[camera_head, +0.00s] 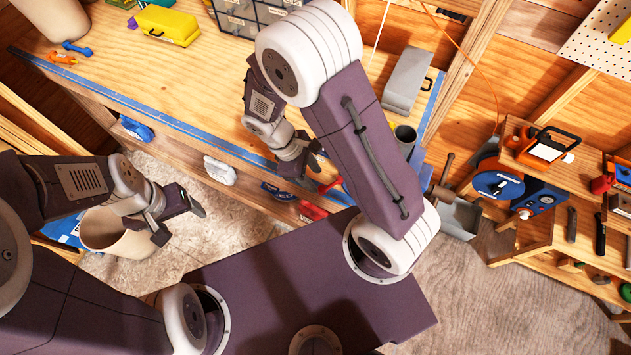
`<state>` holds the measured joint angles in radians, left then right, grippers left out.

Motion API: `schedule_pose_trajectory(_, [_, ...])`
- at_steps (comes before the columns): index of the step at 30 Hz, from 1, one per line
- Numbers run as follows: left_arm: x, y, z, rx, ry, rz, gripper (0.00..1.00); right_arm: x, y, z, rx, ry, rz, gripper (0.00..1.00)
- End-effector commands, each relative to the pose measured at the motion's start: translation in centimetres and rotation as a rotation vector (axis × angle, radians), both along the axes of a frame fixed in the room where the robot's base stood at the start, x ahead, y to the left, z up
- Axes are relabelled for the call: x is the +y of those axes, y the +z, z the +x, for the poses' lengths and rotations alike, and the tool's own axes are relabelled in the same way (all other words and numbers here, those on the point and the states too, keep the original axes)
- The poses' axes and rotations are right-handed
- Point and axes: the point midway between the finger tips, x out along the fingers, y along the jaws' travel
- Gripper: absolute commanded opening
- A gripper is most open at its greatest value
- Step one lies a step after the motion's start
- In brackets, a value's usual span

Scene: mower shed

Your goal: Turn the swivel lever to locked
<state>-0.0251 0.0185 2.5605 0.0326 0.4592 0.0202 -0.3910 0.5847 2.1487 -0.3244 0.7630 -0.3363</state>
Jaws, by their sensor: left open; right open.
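Several small coloured fittings sit along the front face of the wooden workbench: a blue one (136,128), a white one (220,171), another blue one (278,191) and a red one (312,211). I cannot tell which of them is the swivel lever, or its position. My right gripper (314,168) is open and empty, at the bench's front edge just above the right blue and red fittings; contact is unclear. My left gripper (178,222) is open and empty, in front of the bench beside a beige bucket (112,238). My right arm hides part of the bench front.
The workbench top (150,70) is mostly bare. A yellow case (168,24), a drawer organiser (240,18), a grey case (406,80) and a dark cup (405,137) stand on it. A shelf (525,225) with tools is at right. The floor (500,310) is open.

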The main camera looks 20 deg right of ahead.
Motion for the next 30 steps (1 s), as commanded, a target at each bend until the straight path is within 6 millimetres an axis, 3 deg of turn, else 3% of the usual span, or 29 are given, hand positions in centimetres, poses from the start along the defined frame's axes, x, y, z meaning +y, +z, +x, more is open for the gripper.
schedule_pose_trajectory(9, [0.0, 0.6, 0.0, 0.000, 0.000, 0.000, 0.74, -2.0, -5.5, -1.3, 0.003, -0.003, -0.001, 0.44])
schedule_pose_trajectory(20, [0.0, 0.6, 0.0, 0.000, 0.000, 0.000, 0.74, -2.2, -6.4, -1.4, 0.000, -0.002, 0.001, 0.44])
schedule_pose_trajectory(24, [0.0, 0.6, 0.0, 0.000, 0.000, 0.000, 0.74, -2.2, -6.4, -1.4, 0.000, -0.002, 0.001, 0.05])
schedule_pose_trajectory(25, [0.0, 0.6, 0.0, 0.000, 0.000, 0.000, 0.74, -2.2, -6.4, -1.4, -0.001, -0.002, 0.002, 0.00])
schedule_pose_trajectory(30, [0.0, 0.6, 0.0, 0.000, 0.000, 0.000, 0.74, -2.2, -6.4, -1.4, -0.001, -0.002, 0.003, 0.00])
